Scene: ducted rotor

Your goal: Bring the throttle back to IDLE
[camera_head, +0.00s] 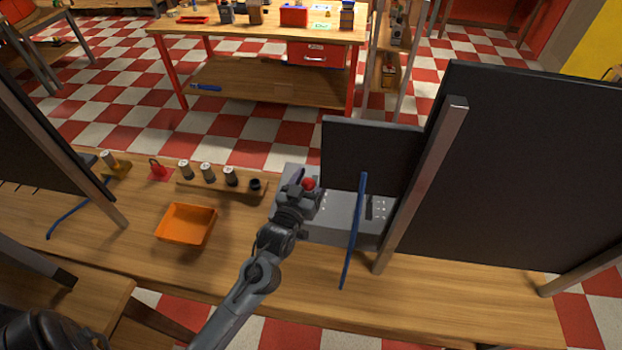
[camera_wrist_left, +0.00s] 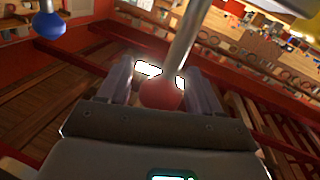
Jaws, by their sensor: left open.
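A grey control box (camera_head: 335,232) stands on the wooden bench, with a slotted, marked plate (camera_head: 375,208) on its right part. A round red knob (camera_head: 309,183) shows at the box's left part, beside my left gripper (camera_head: 303,190). In the left wrist view the red knob (camera_wrist_left: 161,94), on a pale metal rod (camera_wrist_left: 186,40), sits between the open fingers (camera_wrist_left: 160,75). I cannot tell whether either finger touches it. A blue knob (camera_wrist_left: 48,24) on a rod is off to the upper left there. The gripper hides the lever's base. My right gripper is not in view.
A dark panel (camera_head: 370,152) rises behind the box, and a larger one (camera_head: 520,165) on a metal post stands right. A blue strip (camera_head: 354,235) crosses the box's front. An orange tray (camera_head: 186,224) and a wooden rack (camera_head: 220,188) with several cylinders lie left.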

